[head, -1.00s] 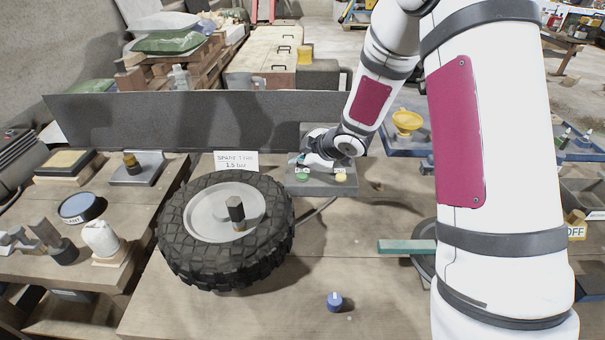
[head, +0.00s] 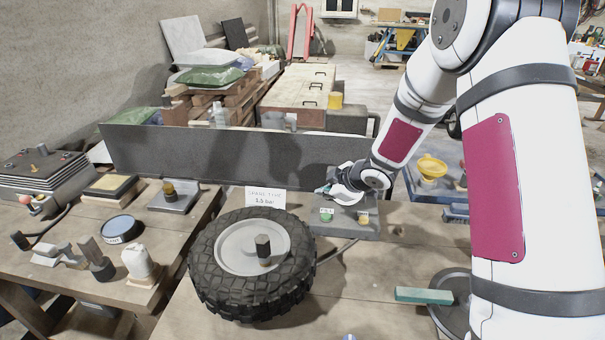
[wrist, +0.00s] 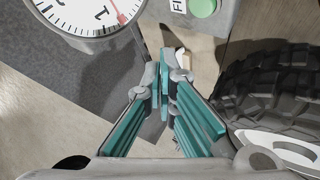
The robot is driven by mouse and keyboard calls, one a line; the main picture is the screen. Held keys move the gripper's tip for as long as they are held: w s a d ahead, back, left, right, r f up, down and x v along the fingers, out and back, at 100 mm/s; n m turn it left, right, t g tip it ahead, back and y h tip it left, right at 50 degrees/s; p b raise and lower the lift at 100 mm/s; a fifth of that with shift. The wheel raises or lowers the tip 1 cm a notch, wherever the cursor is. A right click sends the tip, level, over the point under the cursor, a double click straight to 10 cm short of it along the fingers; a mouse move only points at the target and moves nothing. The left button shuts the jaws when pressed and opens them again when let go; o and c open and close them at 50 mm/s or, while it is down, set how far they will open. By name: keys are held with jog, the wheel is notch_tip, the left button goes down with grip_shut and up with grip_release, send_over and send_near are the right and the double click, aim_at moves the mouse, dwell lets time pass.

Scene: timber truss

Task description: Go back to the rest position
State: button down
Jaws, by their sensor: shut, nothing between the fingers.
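My gripper (head: 326,190) is in the head view at the end of my white arm, above the back-left part of a grey button box. Its teal fingers are together and empty in the wrist view (wrist: 165,80). The head view shows the gripper small and partly covered by my wrist. No object is held.
A tyre (head: 205,275) lies just left of the button box (head: 345,230), which has a green button (wrist: 203,7). A dark upright panel (head: 230,155) stands behind. A dial gauge (wrist: 85,12) shows in the wrist view. A teal bar (head: 424,295) lies at right.

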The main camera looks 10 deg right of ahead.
jog(key=s+d+r+m+h, duration=0.35)
jog(key=s+r, duration=0.25)
jog(key=r, duration=0.3)
jog(key=s+d+r+m+h, duration=0.2)
jog(key=s+d+r+m, duration=0.15)
jog(key=s+r, duration=0.45)
jog(key=s+a+r+m+g, duration=0.1)
jog(key=s+a+m, duration=0.1)
jog(key=s, duration=0.7)
jog(key=s+a+r+m+g+y, duration=0.1)
jog(key=s+a+m, duration=0.1)
jog(key=s, duration=0.7)
jog(key=s+a+r+m+g, duration=0.2)
jog(key=s, duration=0.7)
jog(key=shift+m+y, duration=0.35)
jog(key=shift+m, duration=0.05)
jog(key=shift+w, duration=0.15)
